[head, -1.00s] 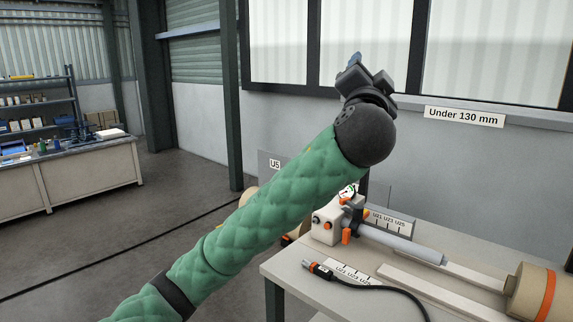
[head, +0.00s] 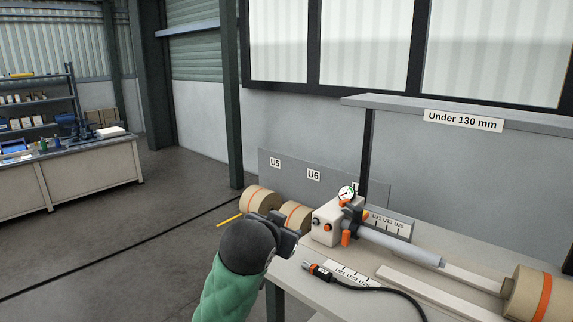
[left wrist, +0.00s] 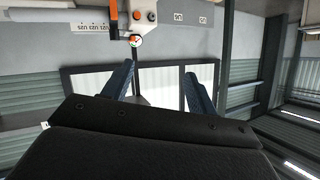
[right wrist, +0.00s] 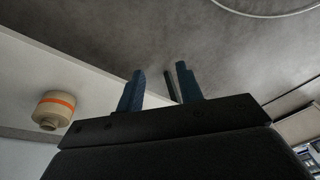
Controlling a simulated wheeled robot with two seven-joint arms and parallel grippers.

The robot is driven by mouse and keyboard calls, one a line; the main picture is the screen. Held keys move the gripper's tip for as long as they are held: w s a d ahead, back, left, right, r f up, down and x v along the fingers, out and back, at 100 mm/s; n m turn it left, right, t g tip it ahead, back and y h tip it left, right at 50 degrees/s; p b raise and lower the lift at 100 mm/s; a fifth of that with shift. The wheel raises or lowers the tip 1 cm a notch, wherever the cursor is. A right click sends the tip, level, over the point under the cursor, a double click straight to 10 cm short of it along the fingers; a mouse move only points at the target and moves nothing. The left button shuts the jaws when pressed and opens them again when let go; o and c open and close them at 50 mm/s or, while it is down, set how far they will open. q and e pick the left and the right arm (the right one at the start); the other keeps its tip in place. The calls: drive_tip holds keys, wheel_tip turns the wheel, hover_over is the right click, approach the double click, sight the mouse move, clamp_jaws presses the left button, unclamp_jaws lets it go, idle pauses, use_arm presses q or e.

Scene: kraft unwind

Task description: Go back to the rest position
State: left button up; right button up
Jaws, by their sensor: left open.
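My left gripper (head: 287,232) is low in the middle of the head view, in front of the near-left corner of the bench, with its green sleeved arm below it. Its fingers are hard to make out there. In the left wrist view its two blue fingers (left wrist: 158,69) stand wide apart with nothing between them. My right gripper (right wrist: 160,69) shows only in the right wrist view. Its blue fingers are apart and hold nothing; a dark bar shows behind the gap, over the grey floor.
The bench (head: 300,283) carries a white unit with a gauge (head: 346,193), a grey shaft (head: 400,244), a black hose (head: 380,289) and a kraft roll (head: 533,296). More rolls (head: 263,200) stand behind my left gripper. A shelf (head: 450,111) overhangs the bench. Floor at left is clear.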

use_arm(q)
drive_tip(key=s+a+f+n+g+p, duration=0.15)
drive_tip(key=s+a+f, duration=0.3)
drive_tip(key=f, duration=0.45)
drive_tip(key=s+a+f+n+g+y, duration=0.1)
drive_tip(key=s+a+f+g, duration=0.15)
drive_tip(key=s+f, duration=0.4)
drive_tip(key=s+a+f+n+g, duration=0.1)
drive_tip(key=s+a+f, duration=0.25)
drive_tip(key=f, duration=0.75)
drive_tip(key=s+a+f+g+p, duration=0.1)
drive_tip(key=s+f+g, duration=0.1)
drive_tip(key=s+f, duration=0.5)
drive_tip(key=s+a+f+g, duration=0.1)
drive_tip(key=s+f+g, duration=0.2)
drive_tip(key=s+f, duration=0.5)
drive_tip(key=s, duration=0.7)
drive_tip(key=shift+s+f+g+y+p, duration=0.2)
drive_tip(key=shift+g+y+p, duration=0.1)
drive_tip(key=shift+y+p, duration=0.1)
use_arm(e)
drive_tip(key=v, duration=0.2)
drive_tip(key=w+v, duration=0.1)
drive_tip(key=v, duration=0.1)
drive_tip(key=shift+d+r, duration=0.1)
drive_tip(key=shift+r, duration=0.25)
